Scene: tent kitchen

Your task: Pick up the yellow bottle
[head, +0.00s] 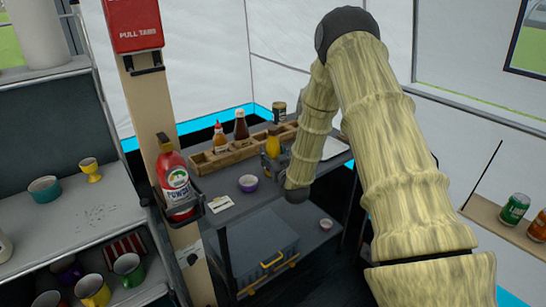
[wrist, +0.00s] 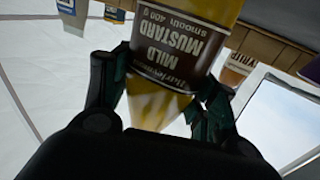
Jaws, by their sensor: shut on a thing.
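The yellow bottle (head: 273,144) is a mustard bottle with a dark label. In the wrist view the bottle (wrist: 205,22) fills the upper middle, its label reading "MILD MUSTARD" upside down. My gripper (head: 270,162) is at the bottle in the head view. In the wrist view my gripper's dark fingers (wrist: 162,100) stand on both sides of the bottle and are shut on it. The bottle is close to the wooden condiment rack (head: 225,157). I cannot tell whether it is clear of the surface below.
A brown sauce bottle (head: 241,126) and an orange-capped bottle (head: 220,139) stand in the rack. A dark jar (head: 279,112) is behind.

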